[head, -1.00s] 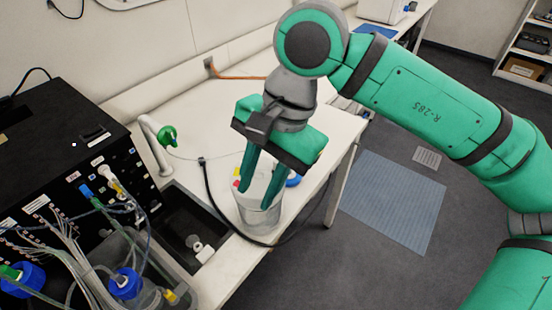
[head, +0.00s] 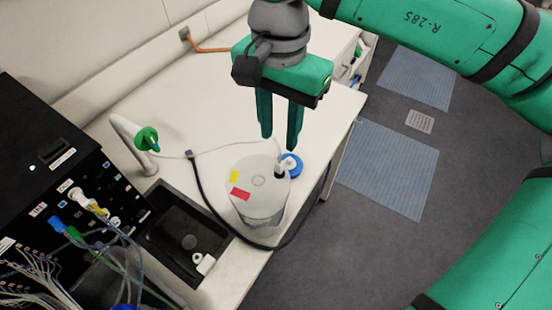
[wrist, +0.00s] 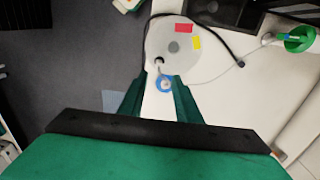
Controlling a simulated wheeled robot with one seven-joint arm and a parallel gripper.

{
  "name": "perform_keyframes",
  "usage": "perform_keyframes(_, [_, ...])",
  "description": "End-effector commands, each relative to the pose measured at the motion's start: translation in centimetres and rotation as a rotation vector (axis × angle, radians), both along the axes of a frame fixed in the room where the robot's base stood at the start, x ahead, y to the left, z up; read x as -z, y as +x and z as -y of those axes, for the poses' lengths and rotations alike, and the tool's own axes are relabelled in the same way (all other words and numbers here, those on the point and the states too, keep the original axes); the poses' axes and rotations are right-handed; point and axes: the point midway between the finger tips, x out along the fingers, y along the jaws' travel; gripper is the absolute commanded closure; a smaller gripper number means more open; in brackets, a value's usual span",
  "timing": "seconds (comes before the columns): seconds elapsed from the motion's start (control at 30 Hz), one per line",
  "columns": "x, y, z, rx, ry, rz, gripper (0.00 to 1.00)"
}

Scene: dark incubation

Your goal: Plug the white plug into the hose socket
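My gripper (head: 280,140) points down with its two fingers apart and nothing visible between them. It hangs above the bench near the back right rim of a translucent round container (head: 250,200). A blue ring with a white middle (head: 290,163) lies close to that rim. In the wrist view the blue ring (wrist: 166,84) shows between the fingers, below them. A small fitting with a dark part (wrist: 158,60) sits by the container's edge beside the ring. I cannot tell for certain which piece is the white plug and which is the hose socket.
A black cable (head: 215,205) loops around the container. A tap with a green clip (head: 147,139) and a black equipment box (head: 45,150) stand farther left. The back of the bench is clear.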

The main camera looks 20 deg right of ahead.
Motion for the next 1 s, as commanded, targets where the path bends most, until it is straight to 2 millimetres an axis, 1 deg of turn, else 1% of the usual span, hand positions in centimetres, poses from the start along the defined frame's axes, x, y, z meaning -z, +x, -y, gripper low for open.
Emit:
perform_keyframes(0.13, [0.3, 0.0, 0.0, 0.001, 0.000, -0.001, 0.70])
perform_keyframes(0.27, [1.2, 0.0, -0.1, -0.002, 0.001, -0.002, 0.70])
perform_keyframes(0.7, [6.6, 0.0, -0.2, -0.005, 0.002, -0.002, 0.70])
perform_keyframes(0.83, [7.9, 0.0, -0.3, -0.006, 0.002, -0.002, 0.70])
perform_keyframes(1.0, [8.8, 0.1, -0.2, -0.006, 0.001, 0.000, 0.70])
